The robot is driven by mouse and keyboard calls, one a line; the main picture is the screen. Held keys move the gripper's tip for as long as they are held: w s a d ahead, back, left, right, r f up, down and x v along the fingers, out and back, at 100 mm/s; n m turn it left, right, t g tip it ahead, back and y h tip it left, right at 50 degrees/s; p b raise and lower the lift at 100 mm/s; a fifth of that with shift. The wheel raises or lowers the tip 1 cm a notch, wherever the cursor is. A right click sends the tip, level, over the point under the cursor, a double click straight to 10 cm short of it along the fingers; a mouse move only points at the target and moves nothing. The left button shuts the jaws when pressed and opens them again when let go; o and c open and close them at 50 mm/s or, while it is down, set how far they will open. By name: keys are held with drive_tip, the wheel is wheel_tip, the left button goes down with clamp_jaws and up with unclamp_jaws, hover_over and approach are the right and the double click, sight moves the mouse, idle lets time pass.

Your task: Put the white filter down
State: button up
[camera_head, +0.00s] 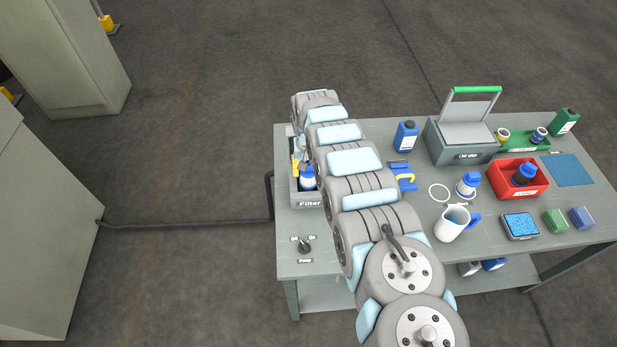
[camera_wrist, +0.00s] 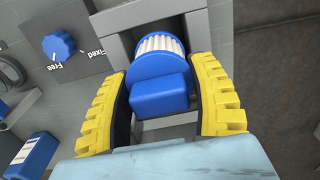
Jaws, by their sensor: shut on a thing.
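The white filter (camera_wrist: 160,43) shows in the wrist view as a white pleated cylinder with a blue cap and a blue block-shaped grip. My gripper (camera_wrist: 160,85) is shut on it, with yellow fingers on both sides of the blue part. The pleated end lies at the opening of a grey frame (camera_wrist: 116,45); how deep it sits I cannot tell. In the head view my arm hides much of this spot. A yellow finger (camera_head: 296,166) shows above the grey tray labelled Filter (camera_head: 310,203). A blue-and-white item (camera_head: 308,179) shows in that tray; I cannot tell whether it is the held filter.
A blue Fixed/Free knob (camera_wrist: 58,46) is beside the frame. On the table stand a blue bottle (camera_head: 406,136), a grey lidded box (camera_head: 462,145), a red bin (camera_head: 519,190), a white jug (camera_head: 453,223) and a pump knob (camera_head: 305,246). The front left tabletop is mostly clear.

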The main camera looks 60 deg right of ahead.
sight(308, 180)
drive_tip(key=shift+f+b, duration=0.8)
drive_tip(key=shift+f, duration=0.9)
drive_tip(key=shift+f, duration=0.35)
drive_tip(key=shift+f+b, duration=0.25)
drive_tip(key=shift+b, duration=0.1)
drive_tip(key=shift+a+f, duration=0.1)
drive_tip(key=shift+f, duration=0.05)
drive_tip(key=o, duration=1.2)
